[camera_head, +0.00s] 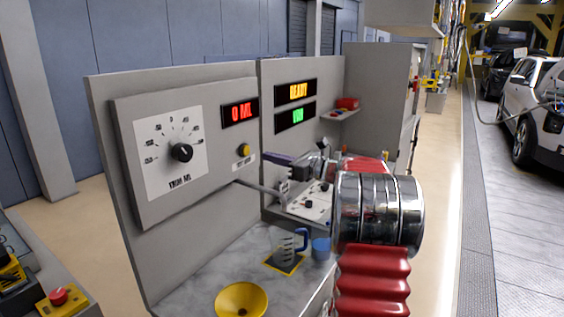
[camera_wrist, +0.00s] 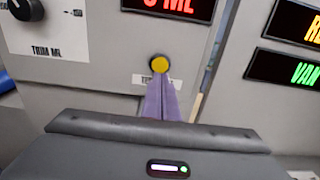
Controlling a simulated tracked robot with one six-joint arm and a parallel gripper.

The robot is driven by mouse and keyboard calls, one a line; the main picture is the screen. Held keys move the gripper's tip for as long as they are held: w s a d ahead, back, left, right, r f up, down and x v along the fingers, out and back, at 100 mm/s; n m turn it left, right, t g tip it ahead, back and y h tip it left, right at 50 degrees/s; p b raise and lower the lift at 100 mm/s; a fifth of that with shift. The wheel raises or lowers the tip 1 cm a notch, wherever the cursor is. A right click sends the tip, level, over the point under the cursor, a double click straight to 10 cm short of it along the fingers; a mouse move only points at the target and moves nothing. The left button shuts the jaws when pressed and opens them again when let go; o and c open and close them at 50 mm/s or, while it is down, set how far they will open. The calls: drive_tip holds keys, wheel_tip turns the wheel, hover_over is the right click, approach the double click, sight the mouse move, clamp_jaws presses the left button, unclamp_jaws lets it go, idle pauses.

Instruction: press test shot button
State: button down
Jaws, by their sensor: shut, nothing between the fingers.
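The yellow test shot button (camera_head: 244,150) sits on the grey panel, below the red "0 ML" display (camera_head: 239,111). In the wrist view the button (camera_wrist: 159,64) is just beyond the tips of my gripper (camera_wrist: 161,84). My gripper has purple fingers, which are shut together with nothing between them. In the head view my gripper (camera_head: 268,156) points left at the panel, a little right of and below the button. I cannot tell whether the tips touch the button. The label under the button is partly hidden by the fingers in the wrist view.
A black trim dial (camera_head: 181,153) is left of the button. Orange "READY" (camera_head: 296,91) and green (camera_head: 296,117) displays are on the right panel. A measuring jug (camera_head: 288,246), a blue cup (camera_head: 321,248) and a yellow funnel (camera_head: 241,300) are on the bench below.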

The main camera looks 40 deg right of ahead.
sight(247, 151)
drive_tip(key=x, duration=0.6)
drive_tip(key=shift+w+a, duration=0.1)
drive_tip(key=shift+w, duration=0.1)
drive_tip(key=shift+x, duration=0.95)
drive_tip(key=shift+a+r, duration=0.1)
drive_tip(key=shift+a, duration=0.05)
drive_tip(key=shift+s, duration=0.4)
drive_tip(key=v, duration=1.3)
drive_tip(key=shift+s+d, duration=0.25)
drive_tip(key=shift+d, duration=0.3)
